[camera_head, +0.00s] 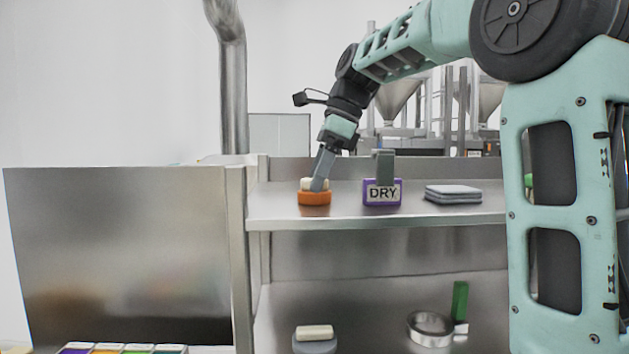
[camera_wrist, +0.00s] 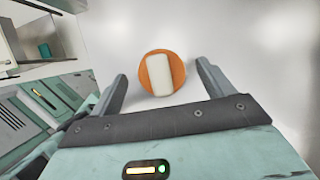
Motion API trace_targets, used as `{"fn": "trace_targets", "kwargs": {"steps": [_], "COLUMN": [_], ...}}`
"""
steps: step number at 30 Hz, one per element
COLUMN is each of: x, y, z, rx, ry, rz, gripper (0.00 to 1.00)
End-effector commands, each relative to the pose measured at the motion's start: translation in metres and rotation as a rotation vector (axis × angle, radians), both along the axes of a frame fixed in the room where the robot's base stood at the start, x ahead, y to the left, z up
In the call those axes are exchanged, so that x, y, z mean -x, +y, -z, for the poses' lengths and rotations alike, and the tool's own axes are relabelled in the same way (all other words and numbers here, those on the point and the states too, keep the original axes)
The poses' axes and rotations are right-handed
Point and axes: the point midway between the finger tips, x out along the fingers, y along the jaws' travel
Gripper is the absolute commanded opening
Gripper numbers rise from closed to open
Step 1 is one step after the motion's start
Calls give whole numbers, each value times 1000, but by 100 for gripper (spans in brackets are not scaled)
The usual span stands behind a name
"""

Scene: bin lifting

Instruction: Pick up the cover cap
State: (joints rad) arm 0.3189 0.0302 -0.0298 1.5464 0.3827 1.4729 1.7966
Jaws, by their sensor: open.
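The cover cap (camera_head: 314,199) looks like an orange round disc with a cream block-shaped handle on top. It sits on the upper steel shelf, left of the middle. My gripper (camera_head: 319,183) reaches down at it from above, and a finger partly hides the cream handle. In the wrist view the cap (camera_wrist: 178,72) lies between the two spread fingertips of my gripper (camera_wrist: 162,69), with a visible gap on each side. My gripper is open and holds nothing. Whether the fingertips have reached handle height is hard to tell.
A purple block marked DRY (camera_head: 382,193) with a grey handle stands right of the cap. A stack of grey cloths (camera_head: 453,194) lies farther right. The lower shelf holds a grey round piece with a cream handle (camera_head: 315,334) and a metal ring (camera_head: 430,328) by a green handle (camera_head: 460,302).

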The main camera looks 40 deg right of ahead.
Motion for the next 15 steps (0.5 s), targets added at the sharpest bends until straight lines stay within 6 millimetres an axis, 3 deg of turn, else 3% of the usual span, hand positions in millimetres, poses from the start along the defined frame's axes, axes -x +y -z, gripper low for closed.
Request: {"fn": "trace_targets", "kwargs": {"steps": [6,12,15], "x": [-3,-3,-3], "y": [5,5,5], "z": [15,16,16], "rx": [1,0,0], "ry": [-1,-1,-1], "rz": [0,0,0], "gripper": [81,81,53]}}
